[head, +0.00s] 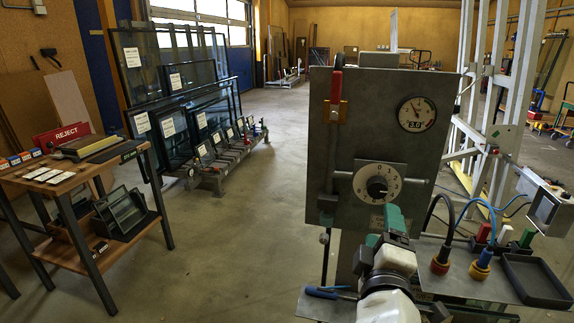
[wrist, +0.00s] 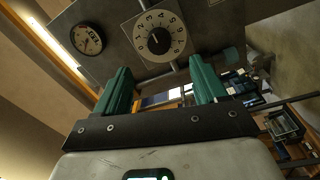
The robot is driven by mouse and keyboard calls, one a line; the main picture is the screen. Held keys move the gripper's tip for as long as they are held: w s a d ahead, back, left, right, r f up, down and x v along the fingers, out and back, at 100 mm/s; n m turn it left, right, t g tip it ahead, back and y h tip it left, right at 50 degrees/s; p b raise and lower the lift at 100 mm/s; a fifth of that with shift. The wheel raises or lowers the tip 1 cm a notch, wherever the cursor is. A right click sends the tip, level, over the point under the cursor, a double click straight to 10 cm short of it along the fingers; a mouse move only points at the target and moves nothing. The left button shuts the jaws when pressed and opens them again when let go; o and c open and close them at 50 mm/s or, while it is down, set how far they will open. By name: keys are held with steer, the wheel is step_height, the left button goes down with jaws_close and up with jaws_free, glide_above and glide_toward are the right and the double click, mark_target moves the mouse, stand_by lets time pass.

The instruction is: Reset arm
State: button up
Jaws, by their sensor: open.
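My gripper (head: 392,218), with green fingers, is raised just in front of the lower part of a grey upright panel (head: 350,125). In the wrist view, its two fingers (wrist: 163,82) stand apart with nothing held between them. A white numbered dial with a black knob (head: 378,187) is on the panel, just above the fingers in the head view. It also shows beyond the fingertips in the wrist view (wrist: 159,40). I cannot tell whether a finger touches the panel. My forearm hides part of the panel's base.
The panel carries a round gauge (head: 417,114) and a red-handled lever (head: 336,86). Plugs on blue and black cables (head: 480,262) and a black tray (head: 535,282) sit close at right. A wooden table (head: 75,172) stands left, before glass-pane racks (head: 180,90). Open floor lies between.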

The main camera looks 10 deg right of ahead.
steer(key=s+d+f+m+g+y+p, duration=0.1)
steer(key=s+d+f+m+g+p, duration=0.15)
steer(key=s+f+g, duration=0.4)
steer(key=s+d+f+m+g+y+p, duration=0.2)
steer(key=s+d+f+m+g, duration=0.15)
steer(key=s+f, duration=0.6)
steer(key=s+a+f+m+g+y+p, duration=0.1)
steer(key=s+f+m+g+y, duration=0.1)
steer(key=s+f, duration=0.3)
steer(key=s+a+f+m+g+y+p, duration=0.1)
steer(key=s+f+g, duration=0.3)
steer(key=s, duration=0.7)
steer(key=shift+s+f+m+y+p, duration=0.35)
steer(key=shift+f+m+y+p, duration=0.3)
steer(key=shift+f+m, duration=0.2)
